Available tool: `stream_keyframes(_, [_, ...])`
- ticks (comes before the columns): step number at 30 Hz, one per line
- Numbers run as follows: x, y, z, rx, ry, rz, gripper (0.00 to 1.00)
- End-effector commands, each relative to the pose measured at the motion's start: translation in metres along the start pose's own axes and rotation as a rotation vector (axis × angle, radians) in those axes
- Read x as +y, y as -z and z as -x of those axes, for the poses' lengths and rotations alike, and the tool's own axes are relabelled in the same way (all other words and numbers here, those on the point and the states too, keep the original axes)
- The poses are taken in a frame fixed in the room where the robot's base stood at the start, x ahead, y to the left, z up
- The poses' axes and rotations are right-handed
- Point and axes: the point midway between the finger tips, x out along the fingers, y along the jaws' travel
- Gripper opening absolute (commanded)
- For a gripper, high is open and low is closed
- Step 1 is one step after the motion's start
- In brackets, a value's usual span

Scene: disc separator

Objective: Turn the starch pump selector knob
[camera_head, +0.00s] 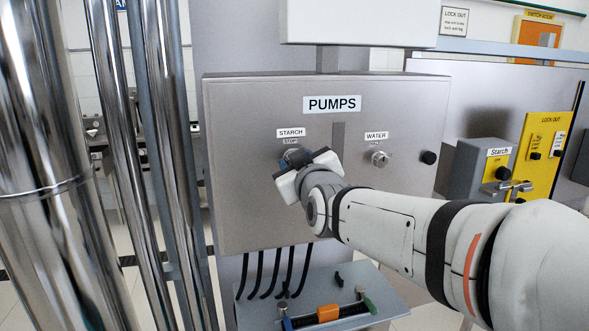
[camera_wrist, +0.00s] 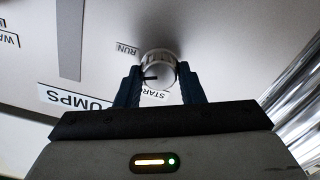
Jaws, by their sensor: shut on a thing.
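The starch selector knob (camera_wrist: 158,70) is a round silvery knob with a dark pointer mark, on the grey pumps panel (camera_head: 240,190) under the STARCH label (camera_head: 291,133). My gripper (camera_wrist: 158,82) is shut on the knob, with a dark finger on each side of it in the wrist view. In the head view, my gripper (camera_head: 297,166) is at the knob and hides most of it. In the wrist view, a RUN label (camera_wrist: 127,49) is beside the knob, and the dark pointer points left in the picture, not straight at that label.
The water knob (camera_head: 379,159) and a black button (camera_head: 429,157) are to the right on the same panel. Shiny vertical pipes (camera_head: 160,120) stand to the left. Below is a shelf (camera_head: 375,285) with coloured parts. A grey Starch box (camera_head: 480,165) and yellow lock-out board (camera_head: 540,150) are at right.

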Motion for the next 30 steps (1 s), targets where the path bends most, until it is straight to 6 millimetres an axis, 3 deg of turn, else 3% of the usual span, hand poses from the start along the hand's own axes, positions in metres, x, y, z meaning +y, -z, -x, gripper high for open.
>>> stream_keyframes(30, [-0.004,-0.0017,-0.0001,-0.001,0.003,0.934,0.12])
